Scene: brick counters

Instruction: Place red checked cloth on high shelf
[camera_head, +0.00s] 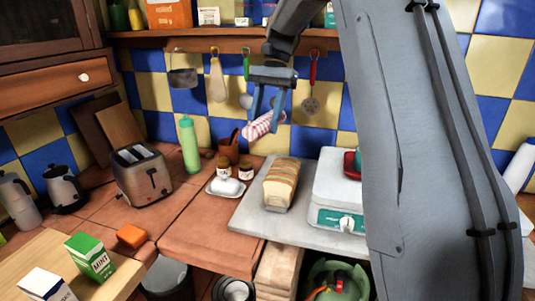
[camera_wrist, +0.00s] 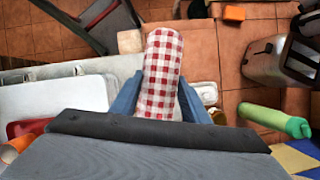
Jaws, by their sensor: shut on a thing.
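The red checked cloth (camera_head: 262,125) is a rolled, red-and-white bundle. My gripper (camera_head: 270,110) is shut on it and holds it in the air above the counter, in front of the tiled wall. In the wrist view the cloth (camera_wrist: 160,72) stands out between the two blue fingers (camera_wrist: 158,100). The high shelf (camera_head: 225,37) is the wooden board across the wall at the top of the head view, above the hanging utensils. My gripper and the cloth are below the shelf's level. Part of the shelf is hidden behind my arm.
The shelf bears bottles (camera_head: 118,15) and boxes (camera_head: 165,14). Utensils (camera_head: 216,78) hang beneath it. Below stand a bread loaf (camera_head: 281,184), a toaster (camera_head: 141,175), a green bottle (camera_head: 189,145), jars (camera_head: 223,168) and a white scale (camera_head: 335,195). A wooden cabinet (camera_head: 45,95) is at left.

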